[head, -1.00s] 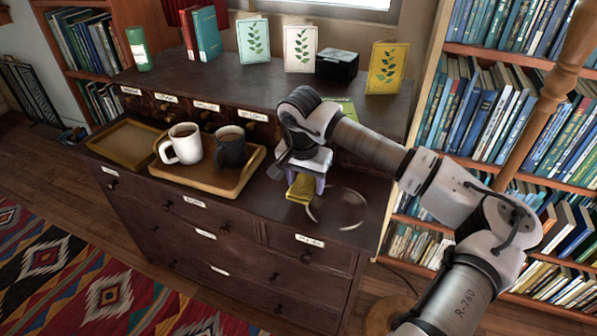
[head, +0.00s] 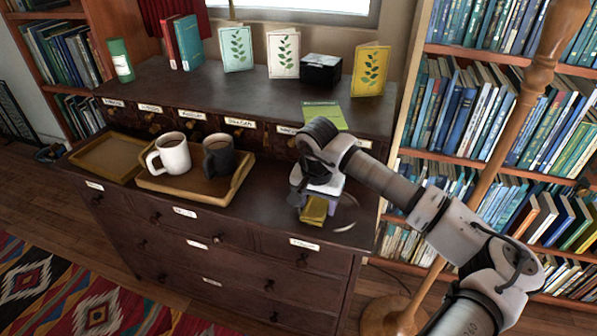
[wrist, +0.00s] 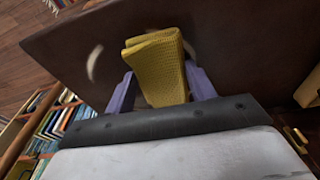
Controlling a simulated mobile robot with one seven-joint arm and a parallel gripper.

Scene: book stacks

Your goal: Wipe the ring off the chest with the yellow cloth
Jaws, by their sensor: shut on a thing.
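The yellow cloth (head: 314,211) is a folded pad held between the purple fingers of my gripper (head: 318,207), low over the right end of the chest's top (head: 262,213). In the wrist view the cloth (wrist: 157,68) sits between both fingers of my gripper (wrist: 160,88), which are shut on it. The pale ring (head: 347,224) shows as a broken arc on the dark wood, right of the cloth. I cannot tell whether the cloth touches the wood.
A wooden tray (head: 196,200) with a white mug (head: 172,154) and a dark mug (head: 220,157) stands left of my gripper. An empty tray (head: 98,158) lies further left. Cards and a black box (head: 321,71) stand on the upper shelf. A lamp pole (head: 483,185) rises at the right.

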